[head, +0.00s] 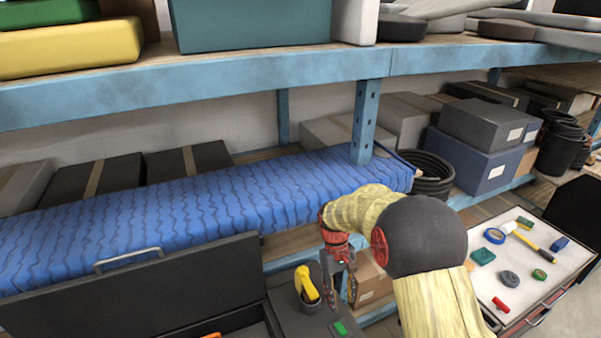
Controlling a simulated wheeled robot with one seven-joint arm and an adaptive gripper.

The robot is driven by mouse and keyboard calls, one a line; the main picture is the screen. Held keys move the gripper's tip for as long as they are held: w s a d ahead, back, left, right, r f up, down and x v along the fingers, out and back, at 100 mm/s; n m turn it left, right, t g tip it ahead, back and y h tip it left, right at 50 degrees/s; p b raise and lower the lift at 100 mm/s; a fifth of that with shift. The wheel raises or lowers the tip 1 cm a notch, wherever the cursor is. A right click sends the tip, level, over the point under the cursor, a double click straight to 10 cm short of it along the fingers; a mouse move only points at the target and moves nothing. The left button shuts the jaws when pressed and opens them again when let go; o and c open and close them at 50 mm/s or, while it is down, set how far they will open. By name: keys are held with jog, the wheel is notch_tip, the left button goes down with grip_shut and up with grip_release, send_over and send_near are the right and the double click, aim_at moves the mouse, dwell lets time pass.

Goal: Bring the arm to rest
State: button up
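My arm reaches in from the bottom right, with a pale yellow sleeve and a dark round joint. My gripper (341,298) hangs below the red wrist, fingers pointing down. Its two fingers stand apart with a gap between them, and I see nothing held. Whether the fingers touch anything there is hard to tell.
A blue rolled cover (200,205) lies along the lower shelf behind my gripper. A dark open lid (140,290) stands left. A white-lined drawer (535,270) with several small tools is right. A blue shelf beam (200,85) crosses above, with a post (364,120).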

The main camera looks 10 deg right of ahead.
jog(key=s+r+m+t+b, duration=0.1)
jog(key=s+r+t+b, duration=0.2)
jog(key=s+b, duration=0.2)
jog(key=s+r+m+t+b, duration=0.1)
jog(key=s+r+t+b, duration=0.2)
jog(key=s, duration=0.8)
jog(key=s+r+m+t+y+b, duration=0.1)
jog(key=s+r+t+b, duration=0.1)
jog(key=s+r+b, duration=0.2)
jog(key=s+d+b, duration=0.1)
jog(key=s+b, duration=0.1)
jog(key=s, duration=0.2)
jog(key=shift+s+r+m+t+b, duration=0.3)
jog(key=shift+s+t+b, duration=0.05)
jog(key=shift+s+t, duration=0.05)
jog(key=shift+a, duration=0.1)
jog(key=shift+c, duration=1)
